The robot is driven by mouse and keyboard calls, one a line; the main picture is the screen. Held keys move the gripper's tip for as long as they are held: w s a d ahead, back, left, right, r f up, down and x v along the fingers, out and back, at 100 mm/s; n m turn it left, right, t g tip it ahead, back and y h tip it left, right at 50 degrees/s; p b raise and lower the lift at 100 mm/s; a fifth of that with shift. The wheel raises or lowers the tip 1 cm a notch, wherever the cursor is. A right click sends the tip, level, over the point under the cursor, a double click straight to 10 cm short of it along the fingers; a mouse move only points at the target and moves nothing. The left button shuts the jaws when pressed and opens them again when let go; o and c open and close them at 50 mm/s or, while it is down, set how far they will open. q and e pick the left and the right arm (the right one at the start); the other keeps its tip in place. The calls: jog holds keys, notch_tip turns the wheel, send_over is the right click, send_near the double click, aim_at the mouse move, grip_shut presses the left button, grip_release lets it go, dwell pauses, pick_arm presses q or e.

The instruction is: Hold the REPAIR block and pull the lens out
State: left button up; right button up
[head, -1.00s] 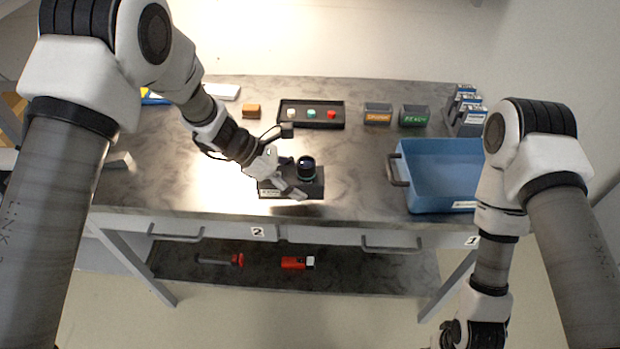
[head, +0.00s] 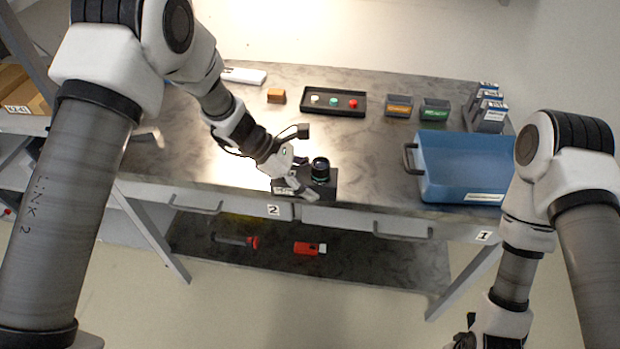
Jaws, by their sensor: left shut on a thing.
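The black REPAIR block (head: 325,189) sits near the front edge of the metal table, its label too small to read. The dark round lens (head: 320,170) stands upright at the top of the block. My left gripper (head: 297,187) is shut on the block at its left part, and its fingers hide some of it. My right gripper (head: 462,343) is low at the bottom of the view, away from the table, mostly cut off by the frame edge; its jaws cannot be made out.
A blue bin (head: 425,178) stands on the right of the table (head: 240,110). A black tray with three coloured buttons (head: 333,113), an orange block (head: 276,96) and two labelled dark blocks (head: 434,109) are behind. Drawers with handles (head: 402,234) lie below the front edge.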

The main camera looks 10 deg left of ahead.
pick_arm(q)
jog(key=shift+f+b, duration=0.8)
jog(key=shift+f, duration=0.55)
jog(key=shift+f, duration=0.15)
